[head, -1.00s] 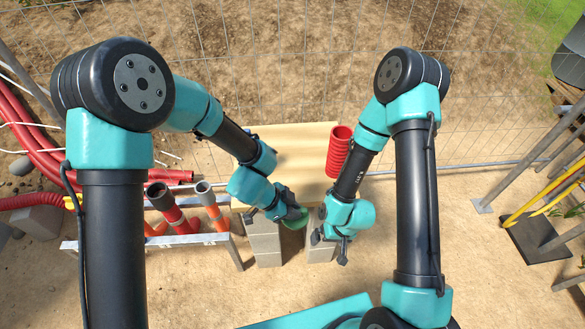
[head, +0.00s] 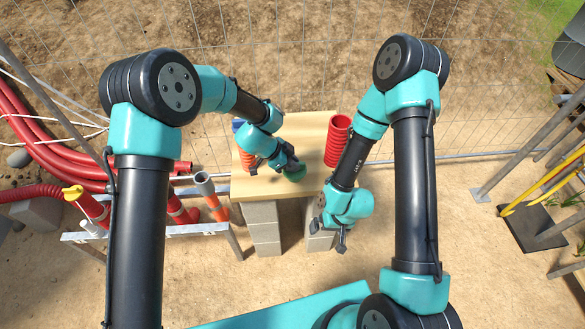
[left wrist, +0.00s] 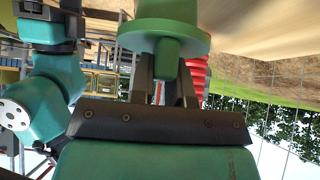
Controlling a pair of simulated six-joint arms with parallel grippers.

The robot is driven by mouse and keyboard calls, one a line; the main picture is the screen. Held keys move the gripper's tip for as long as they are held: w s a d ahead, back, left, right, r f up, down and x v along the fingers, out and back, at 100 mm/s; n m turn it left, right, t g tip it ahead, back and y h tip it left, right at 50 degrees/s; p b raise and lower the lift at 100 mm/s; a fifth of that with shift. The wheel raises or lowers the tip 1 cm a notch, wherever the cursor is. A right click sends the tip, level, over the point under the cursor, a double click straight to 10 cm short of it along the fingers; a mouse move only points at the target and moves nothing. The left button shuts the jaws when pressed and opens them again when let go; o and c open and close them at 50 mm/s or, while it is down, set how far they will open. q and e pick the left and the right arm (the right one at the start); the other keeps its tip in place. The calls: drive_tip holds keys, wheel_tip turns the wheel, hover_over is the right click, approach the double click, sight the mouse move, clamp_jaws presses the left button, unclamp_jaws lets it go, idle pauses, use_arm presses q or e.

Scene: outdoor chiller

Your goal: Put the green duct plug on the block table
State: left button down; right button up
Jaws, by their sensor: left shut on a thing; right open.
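The green duct plug (head: 295,172) is in my left gripper (head: 288,167), which is shut on it. In the head view they are over the middle of the wooden block table (head: 218,186); whether the plug touches the top is hard to tell. In the left wrist view the green plug (left wrist: 178,38) shows as a wide disc with a narrower grip between the fingers (left wrist: 168,85). My right gripper (head: 329,235) is open and empty, low in front of the table's right side.
A red ribbed stack (head: 338,138) stands at the table's right. An orange-red ribbed thing (head: 247,160) and a blue thing (head: 238,126) are at its left. A metal rack with pipes (head: 180,229) stands left. Grey blocks (head: 263,225) support the table. A wire fence runs behind.

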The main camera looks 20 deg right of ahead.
use_arm(q)
drive_tip(key=shift+w+d+f, duration=0.15)
drive_tip(key=shift+w+f, duration=0.1)
drive_tip(key=shift+w, duration=0.2)
drive_tip(key=shift+f, duration=1.55)
drive_tip(key=shift+f, duration=0.15)
drive_tip(key=c, duration=1.1)
unclamp_jaws()
